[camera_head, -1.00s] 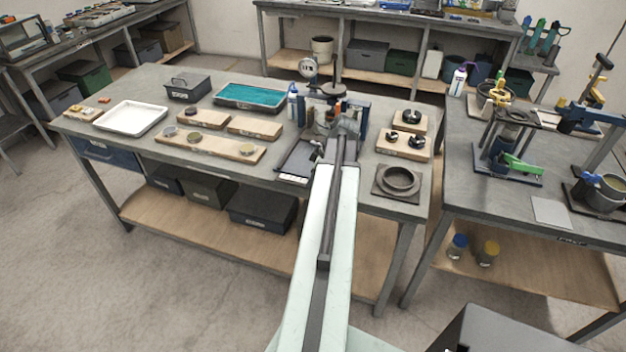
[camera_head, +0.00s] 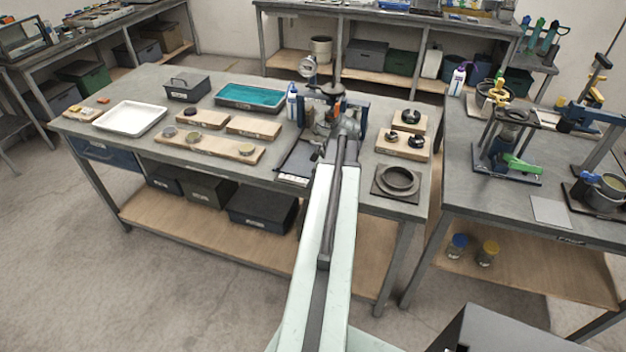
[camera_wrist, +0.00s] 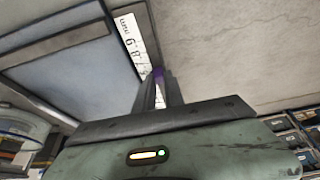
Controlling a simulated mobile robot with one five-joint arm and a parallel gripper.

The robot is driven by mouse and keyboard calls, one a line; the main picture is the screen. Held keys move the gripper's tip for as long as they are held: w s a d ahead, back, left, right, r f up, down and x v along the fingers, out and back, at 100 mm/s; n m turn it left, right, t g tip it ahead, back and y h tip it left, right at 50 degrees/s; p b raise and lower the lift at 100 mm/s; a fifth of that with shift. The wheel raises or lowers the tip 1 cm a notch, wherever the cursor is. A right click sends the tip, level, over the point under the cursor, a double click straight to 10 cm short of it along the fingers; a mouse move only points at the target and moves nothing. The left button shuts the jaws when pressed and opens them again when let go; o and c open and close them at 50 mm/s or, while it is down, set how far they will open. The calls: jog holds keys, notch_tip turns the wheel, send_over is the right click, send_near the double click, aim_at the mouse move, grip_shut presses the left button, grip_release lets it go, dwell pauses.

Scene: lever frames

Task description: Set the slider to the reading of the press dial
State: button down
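In the wrist view a white scale strip (camera_wrist: 128,32) bears "mm", 6 and 8. My gripper (camera_wrist: 160,78) is at this strip, its two fingers close together. A small purple piece, perhaps the slider, shows at the fingertips; whether they grip it is unclear. In the head view my arm hides the fingertips.
A white tray (camera_head: 131,119), a teal-lined tray (camera_head: 250,97) and wooden blocks (camera_head: 232,147) lie left of the press. Blocks with black knobs (camera_head: 403,143) and a dark ring plate (camera_head: 397,181) lie right. Another bench with green-handled equipment (camera_head: 520,163) stands farther right.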

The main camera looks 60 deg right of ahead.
jog(key=c, duration=1.4)
grip_release()
jog(key=shift+c, duration=0.2)
jog(key=p+v, duration=0.7)
jog(key=shift+r, duration=0.35)
jog(key=shift+s, duration=0.15)
